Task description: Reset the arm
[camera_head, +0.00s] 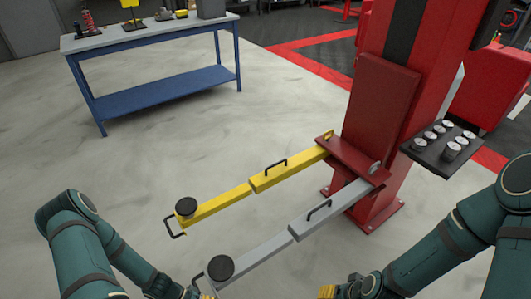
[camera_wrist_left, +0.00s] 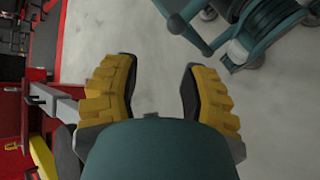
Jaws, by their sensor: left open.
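A red lift post (camera_head: 385,120) carries two low arms that reach toward the lower left. The yellow arm (camera_head: 222,202) has a black handle and a round black pad (camera_head: 186,207) at its end. The grey arm (camera_head: 270,257) lies beside it, nearer me, with a similar handle and pad (camera_head: 221,268). My left gripper (camera_wrist_left: 160,78) is open and empty over bare floor in the left wrist view. In the head view, it is partly cut off at the bottom edge, close to the grey arm's pad end. My right gripper (camera_head: 335,291) is mostly cut off at the bottom, right of the grey arm.
A black tray (camera_head: 437,160) with several metal adapters is fixed at the post's right side. A blue workbench (camera_head: 150,95) with items on top stands at the back left. Red floor markings (camera_head: 310,65) run behind the post. The floor left of the arms is clear.

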